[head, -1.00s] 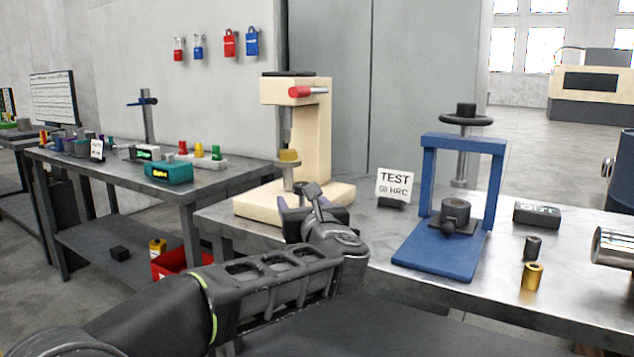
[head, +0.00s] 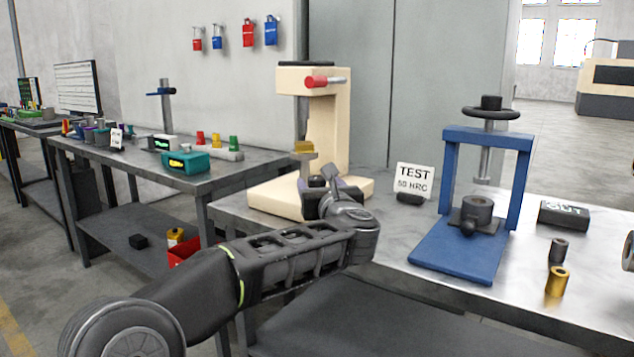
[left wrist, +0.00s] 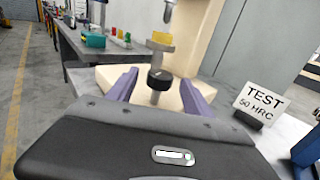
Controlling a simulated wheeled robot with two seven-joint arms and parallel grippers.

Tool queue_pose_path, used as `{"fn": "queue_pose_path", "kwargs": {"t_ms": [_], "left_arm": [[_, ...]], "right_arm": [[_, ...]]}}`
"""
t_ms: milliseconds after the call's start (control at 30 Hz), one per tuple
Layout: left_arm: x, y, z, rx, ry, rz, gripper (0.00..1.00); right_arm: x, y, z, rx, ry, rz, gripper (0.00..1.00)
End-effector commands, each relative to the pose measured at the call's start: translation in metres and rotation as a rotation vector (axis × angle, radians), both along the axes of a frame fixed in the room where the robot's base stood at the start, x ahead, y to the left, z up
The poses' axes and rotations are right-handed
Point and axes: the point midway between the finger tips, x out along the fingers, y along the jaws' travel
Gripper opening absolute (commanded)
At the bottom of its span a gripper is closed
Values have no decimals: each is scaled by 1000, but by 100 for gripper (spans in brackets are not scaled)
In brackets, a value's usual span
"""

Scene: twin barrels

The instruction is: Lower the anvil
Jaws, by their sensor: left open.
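The cream bench tester (head: 328,120) stands on the metal table, with a red-ended lever at its top. Its small anvil (head: 304,158) carries a gold block (head: 304,147) below the vertical spindle (head: 301,118). In the left wrist view the gold block (left wrist: 161,38) sits on the grey anvil (left wrist: 158,47), apart from the spindle tip above. A black knob (left wrist: 158,79) is on the post under the anvil. My left gripper (head: 328,187) is open, its purple fingers on either side of the knob; contact cannot be told. My right gripper is not in view.
A TEST sign (head: 414,180) stands right of the tester. A blue press (head: 457,250) is farther right, with a dark block (head: 564,215) and a gold cylinder (head: 556,282) beyond. A second bench (head: 255,165) with tools stands left.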

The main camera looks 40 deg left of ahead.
Motion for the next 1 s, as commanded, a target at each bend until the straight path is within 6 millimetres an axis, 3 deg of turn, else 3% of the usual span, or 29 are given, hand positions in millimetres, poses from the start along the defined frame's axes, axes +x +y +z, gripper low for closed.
{"fn": "queue_pose_path", "kwargs": {"t_ms": [200,533,1000], "left_arm": [[18,19,-1,-1,1,-1,59],[20,23,0,0,0,0,59],[20,22,0,0,0,0,21]], "right_arm": [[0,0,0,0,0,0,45],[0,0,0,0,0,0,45],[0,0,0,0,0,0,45]]}}
